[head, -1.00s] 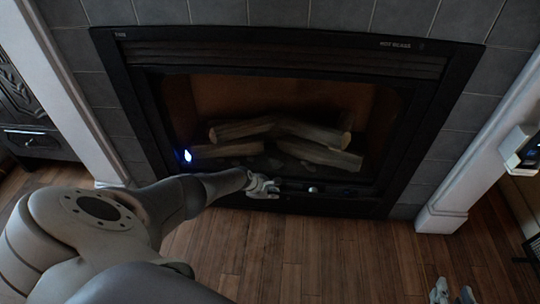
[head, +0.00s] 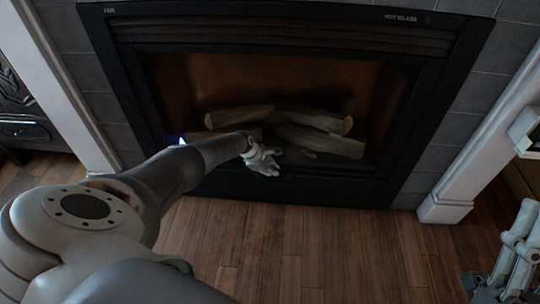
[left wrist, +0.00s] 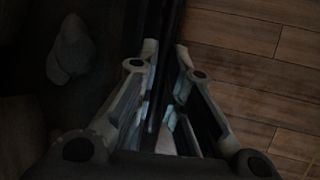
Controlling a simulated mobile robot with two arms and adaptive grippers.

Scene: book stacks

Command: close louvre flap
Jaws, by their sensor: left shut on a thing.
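The louvre flap (head: 325,189) is a long dark strip along the bottom of the black fireplace. My left gripper (head: 264,163) is at its top edge, just below the glass opening. In the left wrist view, my left gripper (left wrist: 162,100) has its fingers on both sides of the thin dark edge of the flap (left wrist: 165,60) and is shut on it. The dim light hides the exact contact. My right gripper (head: 520,240) is at the lower right edge of the head view, empty and partly cut off, with its fingers apart.
Several logs (head: 310,132) lie behind the opening of the fireplace (head: 450,90). A white pillar (head: 470,160) stands on the right, and another (head: 65,100) on the left. The wooden floor (head: 320,250) in front is clear.

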